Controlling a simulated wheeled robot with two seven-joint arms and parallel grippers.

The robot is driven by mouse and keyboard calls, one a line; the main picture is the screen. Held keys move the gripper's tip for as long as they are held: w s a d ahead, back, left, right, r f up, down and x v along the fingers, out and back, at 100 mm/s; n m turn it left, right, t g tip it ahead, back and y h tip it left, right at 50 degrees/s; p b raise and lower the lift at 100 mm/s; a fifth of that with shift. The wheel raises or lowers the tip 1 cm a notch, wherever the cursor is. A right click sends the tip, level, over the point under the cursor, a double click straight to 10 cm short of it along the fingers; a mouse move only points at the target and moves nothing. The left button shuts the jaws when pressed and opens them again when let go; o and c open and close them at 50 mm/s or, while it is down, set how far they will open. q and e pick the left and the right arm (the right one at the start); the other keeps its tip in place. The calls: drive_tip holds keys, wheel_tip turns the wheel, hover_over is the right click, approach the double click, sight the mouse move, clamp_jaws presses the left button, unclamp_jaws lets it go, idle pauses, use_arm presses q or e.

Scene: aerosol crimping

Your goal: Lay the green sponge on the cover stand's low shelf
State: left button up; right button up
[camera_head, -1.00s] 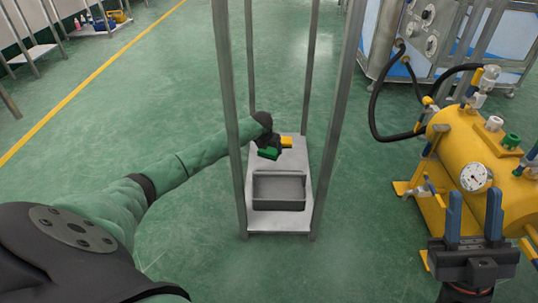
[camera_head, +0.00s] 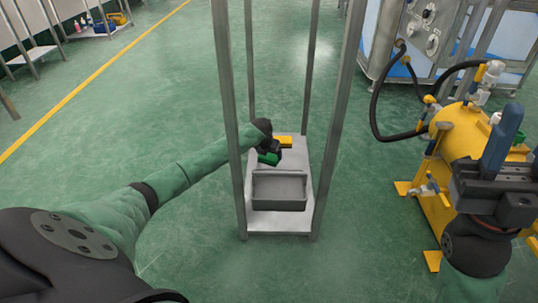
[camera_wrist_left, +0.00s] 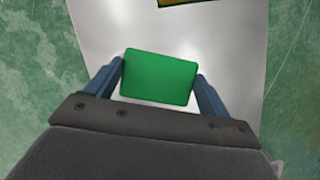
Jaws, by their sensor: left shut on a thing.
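The green sponge (camera_head: 269,158) is over the low shelf (camera_head: 262,226) of the cover stand, behind a grey bin. My left gripper (camera_head: 268,148) reaches in between the stand's posts and is shut on the sponge. In the left wrist view the sponge (camera_wrist_left: 160,77) sits between the two blue fingers, with the pale shelf (camera_wrist_left: 105,28) beneath it. I cannot tell whether the sponge touches the shelf. My right gripper (camera_head: 500,150) is at the right, empty in front of the yellow tank; its fingers are partly cut off by foreshortening.
The grey bin (camera_head: 279,205) fills the shelf's near part. A yellow thing (camera_head: 283,141) lies on the shelf just beyond the sponge. Metal posts (camera_head: 334,120) rise at the shelf's corners. A yellow tank (camera_head: 462,140) with hoses stands at the right.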

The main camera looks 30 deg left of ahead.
idle(0.3)
use_arm(q)
drive_tip(key=o, duration=0.9)
